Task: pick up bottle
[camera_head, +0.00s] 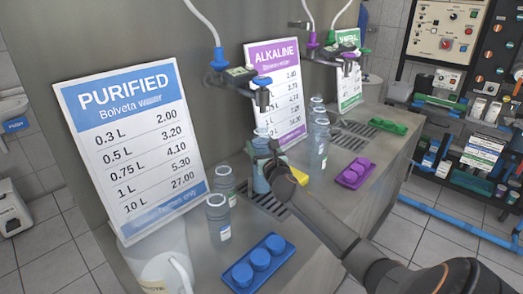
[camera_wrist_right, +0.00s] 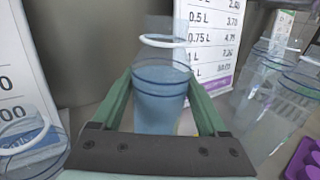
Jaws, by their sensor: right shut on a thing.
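A clear blue bottle (camera_head: 261,180) stands upright at the drain grate under the blue-hosed tap in the head view. My right gripper (camera_head: 268,160) is shut on it around its upper part, with the arm coming in from the lower right. In the right wrist view the bottle (camera_wrist_right: 160,98) sits between the two green fingers, with a white ring at its neck. Whether its base touches the counter is hard to tell. My left gripper is not in view.
Two more bottles (camera_head: 218,217) stand just left, near the PURIFIED sign (camera_head: 131,143). A blue cap tray (camera_head: 258,262) lies in front, a purple one (camera_head: 353,173) to the right. Several bottles (camera_head: 319,142) stand by the ALKALINE sign (camera_head: 284,92). A tap (camera_head: 262,97) hangs above.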

